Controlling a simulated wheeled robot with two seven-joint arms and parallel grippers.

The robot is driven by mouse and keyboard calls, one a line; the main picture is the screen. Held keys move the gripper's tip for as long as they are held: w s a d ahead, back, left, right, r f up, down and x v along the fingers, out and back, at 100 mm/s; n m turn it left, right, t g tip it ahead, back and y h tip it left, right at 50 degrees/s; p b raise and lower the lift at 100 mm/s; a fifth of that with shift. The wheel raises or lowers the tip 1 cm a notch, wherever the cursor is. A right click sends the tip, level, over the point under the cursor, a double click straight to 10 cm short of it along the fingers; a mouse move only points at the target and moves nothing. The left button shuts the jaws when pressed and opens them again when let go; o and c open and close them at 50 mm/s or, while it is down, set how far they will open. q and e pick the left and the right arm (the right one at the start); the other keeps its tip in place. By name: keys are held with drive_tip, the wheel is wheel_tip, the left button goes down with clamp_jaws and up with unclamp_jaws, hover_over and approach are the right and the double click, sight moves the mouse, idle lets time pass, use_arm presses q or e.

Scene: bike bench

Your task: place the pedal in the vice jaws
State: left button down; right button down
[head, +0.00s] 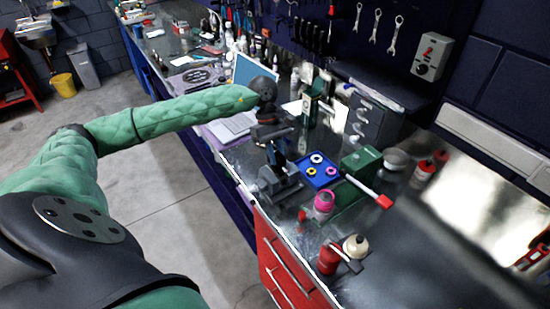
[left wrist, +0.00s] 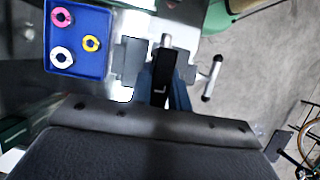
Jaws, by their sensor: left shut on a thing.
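The vice (head: 279,184) stands at the bench's front edge, below my left gripper (head: 274,150). In the left wrist view its grey jaw parts (left wrist: 128,62) show on both sides of the pedal, with its bar handle (left wrist: 212,78) at the right. The black pedal (left wrist: 163,76), marked with a light L, is held between the bluish fingers of my left gripper, which is shut on it. Its silver axle end (left wrist: 166,40) points away from the gripper. The pedal lines up with the gap between the jaws; I cannot tell how deep it sits. My right gripper is not in view.
A blue tray (head: 318,181) with several coloured rings lies right beside the vice. A laptop (head: 237,126) lies behind at the left. Red drawers (head: 283,270) are below.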

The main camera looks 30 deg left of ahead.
use_arm(q)
drive_tip(key=shift+a+x, duration=0.25)
drive_tip(key=shift+x, duration=0.8)
drive_tip(key=shift+w+f, duration=0.25)
drive_tip(key=shift+f, duration=0.35)
drive_tip(key=shift+s, duration=0.2)
drive_tip(key=shift+w, duration=0.1)
drive_tip(key=shift+f, duration=0.15)
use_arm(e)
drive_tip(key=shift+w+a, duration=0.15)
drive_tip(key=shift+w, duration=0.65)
use_arm(q)
drive_tip(key=shift+f+b, duration=0.1)
drive_tip(key=shift+b, duration=0.2)
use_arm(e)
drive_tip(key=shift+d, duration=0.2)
